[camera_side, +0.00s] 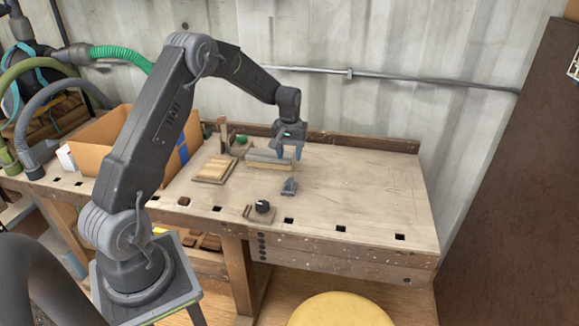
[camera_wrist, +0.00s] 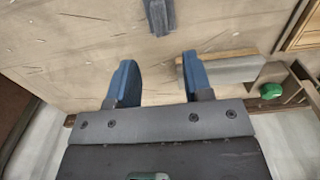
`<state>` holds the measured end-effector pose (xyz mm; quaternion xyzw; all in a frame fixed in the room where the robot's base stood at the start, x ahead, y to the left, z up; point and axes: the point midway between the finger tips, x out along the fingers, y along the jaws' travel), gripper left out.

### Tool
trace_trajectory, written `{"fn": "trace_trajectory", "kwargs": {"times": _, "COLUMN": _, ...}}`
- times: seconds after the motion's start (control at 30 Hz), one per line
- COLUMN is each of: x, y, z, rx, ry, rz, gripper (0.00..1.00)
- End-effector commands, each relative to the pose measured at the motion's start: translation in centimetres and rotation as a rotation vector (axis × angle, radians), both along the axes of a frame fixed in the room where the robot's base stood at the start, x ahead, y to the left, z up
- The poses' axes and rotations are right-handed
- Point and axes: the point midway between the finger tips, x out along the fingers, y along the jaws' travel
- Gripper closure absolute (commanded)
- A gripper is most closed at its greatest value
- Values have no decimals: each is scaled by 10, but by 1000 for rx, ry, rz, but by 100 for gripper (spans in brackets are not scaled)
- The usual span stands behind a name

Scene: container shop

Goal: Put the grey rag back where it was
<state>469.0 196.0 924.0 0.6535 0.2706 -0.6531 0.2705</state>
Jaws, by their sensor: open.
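The grey rag (camera_side: 289,186) is a small folded strip lying on the bare bench top, toward the front from my gripper. It also shows at the top edge of the wrist view (camera_wrist: 159,16), where its far end is cut off. My gripper (camera_side: 290,153) hangs above the back part of the bench with its blue fingers pointing down. In the wrist view the two fingers (camera_wrist: 158,82) are wide apart with nothing between them, and the rag is beyond their tips.
A grey-bladed tool with a wooden edge (camera_side: 270,158) lies close beside my gripper. A black knob (camera_side: 262,206) is in front. The bench's right side is clear.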

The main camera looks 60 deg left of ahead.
Motion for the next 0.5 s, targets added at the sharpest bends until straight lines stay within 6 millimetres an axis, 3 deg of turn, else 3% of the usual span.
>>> {"fn": "trace_trajectory", "kwargs": {"times": 0.17, "x": 0, "y": -2, "z": 17, "rx": 3, "ry": -4, "rz": -6, "gripper": 54}}
{"fn": "trace_trajectory", "kwargs": {"times": 0.27, "x": -3, "y": -15, "z": 37, "rx": 12, "ry": -23, "rz": -37, "gripper": 54}}
{"fn": "trace_trajectory", "kwargs": {"times": 0.37, "x": -12, "y": -42, "z": 73, "rx": 31, "ry": -61, "rz": -101, "gripper": 54}}
{"fn": "trace_trajectory", "kwargs": {"times": 0.5, "x": -41, "y": -92, "z": 128, "rx": 64, "ry": -129, "rz": -224, "gripper": 54}}
